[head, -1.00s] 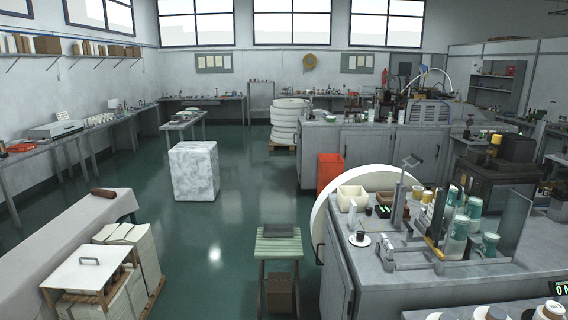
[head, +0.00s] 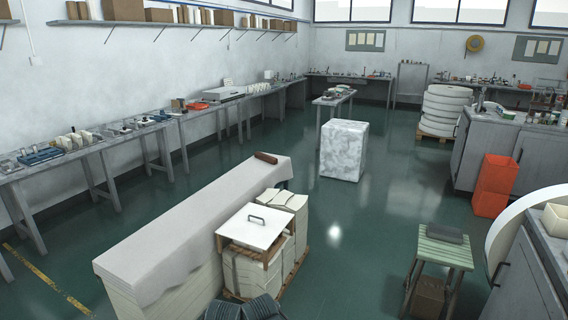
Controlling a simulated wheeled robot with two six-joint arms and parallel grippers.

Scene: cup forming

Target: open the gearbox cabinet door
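Two grey cabinets show at the right of the head view, and I cannot tell which one is the gearbox cabinet. The far grey cabinet (head: 487,150) has shut doors and a dark handle. The near grey cabinet (head: 525,280) is cut off by the right edge; it has a dark upright handle (head: 497,273) and its front shows no open door. Neither of my grippers is in view.

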